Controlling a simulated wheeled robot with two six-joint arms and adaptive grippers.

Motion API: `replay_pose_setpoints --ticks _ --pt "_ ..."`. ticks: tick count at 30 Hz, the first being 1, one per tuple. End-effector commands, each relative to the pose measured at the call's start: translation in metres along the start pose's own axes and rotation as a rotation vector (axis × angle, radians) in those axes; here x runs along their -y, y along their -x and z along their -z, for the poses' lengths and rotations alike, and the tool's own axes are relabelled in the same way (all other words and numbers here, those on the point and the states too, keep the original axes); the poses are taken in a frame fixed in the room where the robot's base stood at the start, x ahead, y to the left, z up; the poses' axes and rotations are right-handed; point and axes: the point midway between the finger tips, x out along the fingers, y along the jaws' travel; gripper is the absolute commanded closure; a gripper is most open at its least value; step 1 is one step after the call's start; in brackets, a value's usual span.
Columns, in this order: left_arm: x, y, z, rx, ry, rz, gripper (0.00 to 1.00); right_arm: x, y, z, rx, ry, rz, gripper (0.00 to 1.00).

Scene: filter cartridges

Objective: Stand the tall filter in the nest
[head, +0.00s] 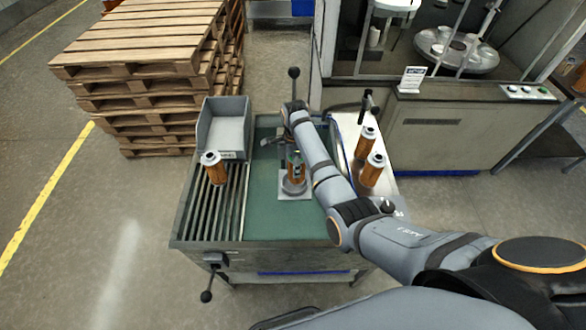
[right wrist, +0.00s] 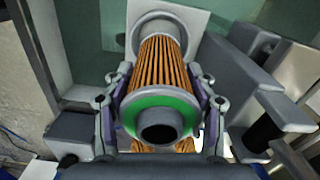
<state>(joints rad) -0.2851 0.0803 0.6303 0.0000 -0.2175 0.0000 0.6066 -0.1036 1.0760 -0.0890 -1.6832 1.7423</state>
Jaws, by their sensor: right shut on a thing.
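My right gripper (right wrist: 163,112) is shut on an orange pleated filter (right wrist: 163,62) with a green band and a grey end cap with a round neck. In the head view this filter (head: 298,172) looks about upright over the nest (head: 293,188), a grey round cup on a light square plate. In the right wrist view the filter's far end meets the round nest (right wrist: 190,22); I cannot tell whether it is fully seated. My right gripper (head: 290,157) is partly hidden by its arm in the head view. My left gripper is out of view.
Two more orange filters (head: 366,142) (head: 373,172) stand on the white surface at right. A grey bin (head: 224,136) sits at the back left. The green mat's front (head: 285,225) is clear.

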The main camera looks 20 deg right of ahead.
Motion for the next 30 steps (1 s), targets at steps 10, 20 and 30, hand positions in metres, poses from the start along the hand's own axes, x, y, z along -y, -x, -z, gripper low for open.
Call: replay_pose_setpoints --ticks 10,20,30 --pt "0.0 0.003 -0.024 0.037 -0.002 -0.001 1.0 -0.001 -0.033 -0.006 0.0 0.0 -0.002 0.77" --pt "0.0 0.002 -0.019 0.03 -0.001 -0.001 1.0 -0.001 -0.039 -0.006 0.001 0.0 0.0 0.77" --pt "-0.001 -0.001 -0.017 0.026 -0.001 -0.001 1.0 -0.001 -0.044 -0.006 0.0 0.0 0.0 0.23"
